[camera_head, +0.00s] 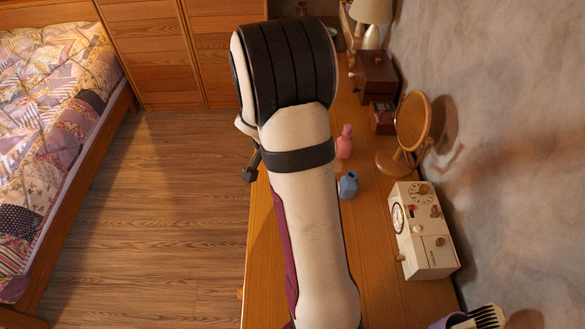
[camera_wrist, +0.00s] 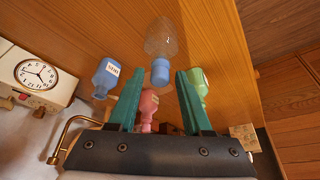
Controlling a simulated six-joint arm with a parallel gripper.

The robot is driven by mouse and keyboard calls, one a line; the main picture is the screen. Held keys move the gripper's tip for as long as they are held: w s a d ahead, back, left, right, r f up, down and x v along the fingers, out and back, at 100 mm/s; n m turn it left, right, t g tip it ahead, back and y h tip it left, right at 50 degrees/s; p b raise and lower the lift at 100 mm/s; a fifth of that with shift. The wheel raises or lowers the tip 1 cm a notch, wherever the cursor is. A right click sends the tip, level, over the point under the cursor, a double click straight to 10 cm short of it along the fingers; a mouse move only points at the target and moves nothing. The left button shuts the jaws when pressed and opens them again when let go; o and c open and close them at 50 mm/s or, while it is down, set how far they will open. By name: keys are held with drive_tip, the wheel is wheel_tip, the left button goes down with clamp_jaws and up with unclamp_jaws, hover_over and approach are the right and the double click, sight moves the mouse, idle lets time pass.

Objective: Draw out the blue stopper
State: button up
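A clear glass bottle (camera_wrist: 163,38) with a blue stopper (camera_wrist: 160,72) shows at the top middle of the wrist view, its stopper end toward me. My gripper (camera_wrist: 160,71) is open, its two green fingers apart. The stopper appears in the gap between the fingertips, with a finger on each side. No contact shows, and I cannot tell how far the tips are from it in depth. In the head view my arm hides the glass bottle and the gripper's fingers.
A labelled blue bottle (camera_wrist: 104,80) is left of the fingers, a green bottle (camera_wrist: 199,82) behind the right one, a pink bottle (camera_wrist: 148,103) between them. The head view shows a white clock box (camera_head: 424,230), a round mirror (camera_head: 412,120) and a wooden box (camera_head: 376,76) along the wall.

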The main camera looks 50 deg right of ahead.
clamp_jaws()
drive_tip(key=shift+r, duration=0.15)
